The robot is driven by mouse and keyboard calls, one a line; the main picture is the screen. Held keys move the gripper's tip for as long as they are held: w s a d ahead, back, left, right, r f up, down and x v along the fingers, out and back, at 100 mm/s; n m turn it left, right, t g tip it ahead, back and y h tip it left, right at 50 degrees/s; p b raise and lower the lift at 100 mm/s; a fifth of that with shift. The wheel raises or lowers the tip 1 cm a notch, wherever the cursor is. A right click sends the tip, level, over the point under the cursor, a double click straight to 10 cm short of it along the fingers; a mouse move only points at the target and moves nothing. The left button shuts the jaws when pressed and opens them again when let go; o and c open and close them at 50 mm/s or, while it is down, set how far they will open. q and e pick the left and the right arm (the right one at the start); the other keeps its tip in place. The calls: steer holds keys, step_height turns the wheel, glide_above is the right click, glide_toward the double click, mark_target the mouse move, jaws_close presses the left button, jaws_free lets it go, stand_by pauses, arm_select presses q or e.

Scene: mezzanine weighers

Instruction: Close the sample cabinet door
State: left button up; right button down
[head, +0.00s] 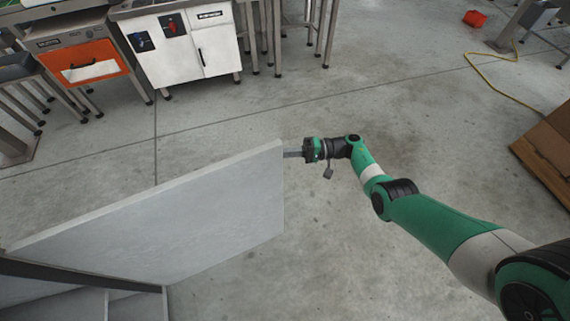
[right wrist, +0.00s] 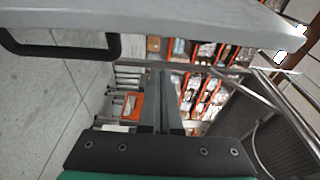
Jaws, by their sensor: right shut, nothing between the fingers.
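The sample cabinet door (head: 200,225) is a pale grey panel standing open at the lower left, swung out from the cabinet (head: 85,276), whose dark frame and part of its inside show at the bottom left. My right gripper (head: 286,154) is at the door's free outer edge, on its right, with shut, empty fingers. I cannot tell if they touch the door. In the right wrist view the door (right wrist: 170,22) spans the top, with a black bar handle (right wrist: 62,52) on it. The shut fingers (right wrist: 163,74) point ahead below it. My left gripper is not in view.
A white cabinet (head: 185,48) and an orange-fronted unit (head: 85,62) stand at the back left. A yellow hose (head: 500,92) and a red box (head: 475,18) lie at the back right. A brown board (head: 548,155) is at the right edge. The concrete floor between is clear.

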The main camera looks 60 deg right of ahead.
steer(key=shift+s+a+p, duration=0.3)
steer(key=shift+s+a, duration=0.2)
steer(key=shift+s, duration=0.4)
steer(key=shift+s+a+p, duration=0.3)
steer(key=shift+s+a, duration=0.2)
steer(key=shift+s, duration=0.35)
